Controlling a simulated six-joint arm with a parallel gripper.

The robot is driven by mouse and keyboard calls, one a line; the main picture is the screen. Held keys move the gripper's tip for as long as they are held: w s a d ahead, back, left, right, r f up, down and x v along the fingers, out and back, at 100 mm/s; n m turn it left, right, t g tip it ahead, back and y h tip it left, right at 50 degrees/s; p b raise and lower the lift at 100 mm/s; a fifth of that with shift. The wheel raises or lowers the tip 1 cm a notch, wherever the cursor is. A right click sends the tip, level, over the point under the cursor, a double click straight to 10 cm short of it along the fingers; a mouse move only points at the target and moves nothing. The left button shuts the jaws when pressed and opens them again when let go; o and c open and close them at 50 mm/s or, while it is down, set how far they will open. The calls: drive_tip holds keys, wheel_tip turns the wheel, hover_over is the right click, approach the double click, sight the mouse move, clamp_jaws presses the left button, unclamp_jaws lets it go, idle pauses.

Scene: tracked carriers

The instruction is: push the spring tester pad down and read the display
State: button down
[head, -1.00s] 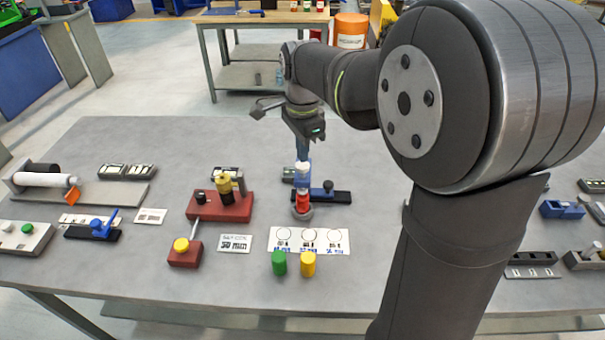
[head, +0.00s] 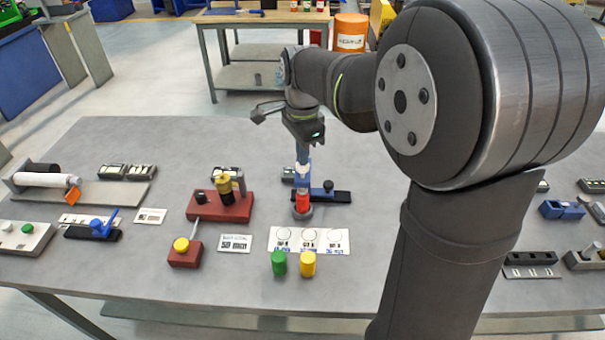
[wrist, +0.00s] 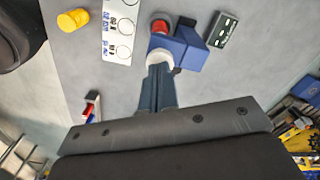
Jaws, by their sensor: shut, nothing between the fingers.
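The spring tester stands at mid table, with a red part (head: 302,202) below a white pad (head: 302,168). In the wrist view the white pad (wrist: 160,59) lies at my fingertips, beside a blue body (wrist: 187,48) and the red part (wrist: 160,26). My gripper (head: 302,158) points straight down over it, shut and empty. Its fingertips (wrist: 159,70) appear to meet the pad; firm contact cannot be told. A small dark box (wrist: 222,30) with pale marks, seemingly the display, lies close by; it also shows in the head view (head: 288,174). Its marks are too small to read.
A dark plate with a knob (head: 328,187) lies right of the tester. A white card with circles (head: 310,237), a green cylinder (head: 279,263) and a yellow cylinder (head: 308,264) are in front. A red-based device (head: 220,206) stands left.

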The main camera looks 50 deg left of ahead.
drive_tip(key=shift+f, duration=0.8)
drive_tip(key=shift+d+f, duration=0.1)
drive_tip(key=shift+f, duration=0.75)
idle(0.5)
drive_tip(key=shift+r, duration=3.15)
drive_tip(key=shift+f, duration=1.7)
